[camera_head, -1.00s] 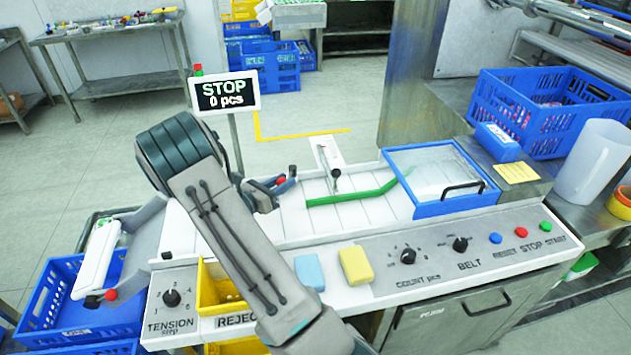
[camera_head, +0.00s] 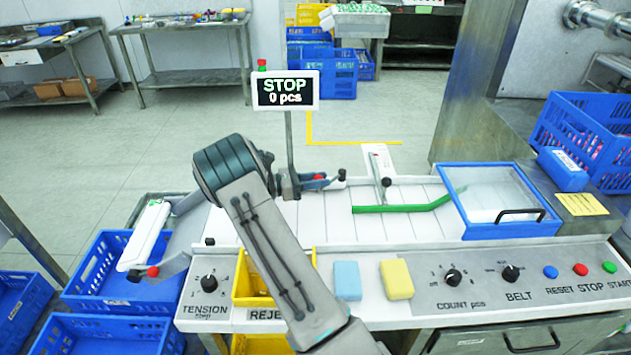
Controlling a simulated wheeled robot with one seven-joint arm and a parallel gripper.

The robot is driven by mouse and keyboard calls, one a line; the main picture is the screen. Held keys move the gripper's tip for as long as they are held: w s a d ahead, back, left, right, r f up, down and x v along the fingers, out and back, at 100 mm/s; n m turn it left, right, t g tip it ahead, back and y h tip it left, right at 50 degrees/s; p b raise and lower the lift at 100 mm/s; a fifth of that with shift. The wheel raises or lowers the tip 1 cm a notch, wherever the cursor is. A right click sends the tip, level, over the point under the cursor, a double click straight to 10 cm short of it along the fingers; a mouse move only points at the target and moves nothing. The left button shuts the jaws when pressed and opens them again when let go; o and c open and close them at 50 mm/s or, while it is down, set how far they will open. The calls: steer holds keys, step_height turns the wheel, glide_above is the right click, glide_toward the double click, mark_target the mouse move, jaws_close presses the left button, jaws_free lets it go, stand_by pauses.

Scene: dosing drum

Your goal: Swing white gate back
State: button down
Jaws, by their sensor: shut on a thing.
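My gripper (camera_head: 322,182) reaches over the back left of the white machine top, behind the yellow bin. Its jaws are shut at a small part with a red ball, with a dark knob just to the right. The wrist largely hides what is held, and I cannot tell for sure whether it belongs to the white gate. A thin white edge shows beside the fingers. Apart from it, a white bar (camera_head: 150,236) with a red knob sits tilted on a grey bracket at the left end. A white guide piece (camera_head: 378,158) with a dark knob stands at the back by the green rail (camera_head: 385,209).
A blue-framed clear cover (camera_head: 505,230) lies right of the rail. The STOP display (camera_head: 285,91) stands on a post behind my gripper. Blue and yellow blocks (camera_head: 396,280) sit at the front above the control panel. Blue crates (camera_head: 103,268) are at the left.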

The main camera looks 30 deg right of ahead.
steer(key=shift+w+r, duration=0.1)
steer(key=shift+r, duration=0.05)
steer(key=c, duration=1.1)
jaws_free()
steer(key=shift+c, duration=0.2)
steer(key=b+v, duration=0.2)
steer(key=v, duration=1.2)
steer(key=shift+b, duration=0.3)
steer(key=shift+d, duration=0.1)
